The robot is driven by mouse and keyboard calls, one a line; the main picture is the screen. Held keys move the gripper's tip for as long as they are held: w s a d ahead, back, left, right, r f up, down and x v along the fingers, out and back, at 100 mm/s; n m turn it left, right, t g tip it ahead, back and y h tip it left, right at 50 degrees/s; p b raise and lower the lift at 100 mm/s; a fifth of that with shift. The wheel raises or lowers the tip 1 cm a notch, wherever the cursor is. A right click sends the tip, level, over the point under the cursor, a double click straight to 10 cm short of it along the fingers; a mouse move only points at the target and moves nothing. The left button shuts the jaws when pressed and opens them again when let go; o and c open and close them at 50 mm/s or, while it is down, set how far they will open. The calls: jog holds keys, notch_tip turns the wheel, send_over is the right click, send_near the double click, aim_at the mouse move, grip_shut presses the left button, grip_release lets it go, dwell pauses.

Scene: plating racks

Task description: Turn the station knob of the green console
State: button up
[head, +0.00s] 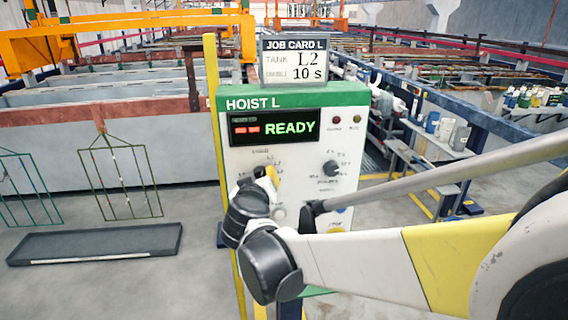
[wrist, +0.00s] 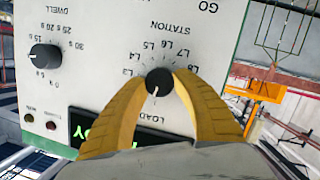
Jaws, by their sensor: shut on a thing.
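The green-topped console (head: 290,100), marked HOIST L, stands ahead of me with its display (head: 275,127) reading READY. In the wrist view the picture is upside down. The black station knob (wrist: 160,78) sits between the yellow fingers of my gripper (wrist: 158,84), which is shut on it. The knob's white pointer line points down in the picture, toward the LOAD mark. Marks L3 to L8 show around it; the left finger may cover other marks. In the head view my gripper (head: 268,174) is at the console's left dial, and the wrist hides most of that knob.
A job card (head: 293,62) on top reads TANK L2 and 10 s. The dwell knob (head: 330,167) is to the right; it also shows in the wrist view (wrist: 45,57). A dark tray (head: 95,243) and wire racks (head: 119,180) are at left. Open floor lies between.

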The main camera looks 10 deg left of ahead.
jog(key=shift+a+n+h, duration=0.1)
jog(key=shift+n+h, duration=0.2)
jog(key=shift+n, duration=0.6)
jog(key=o, duration=1.2)
jog(key=v, duration=1.2)
jog(key=shift+f, duration=0.25)
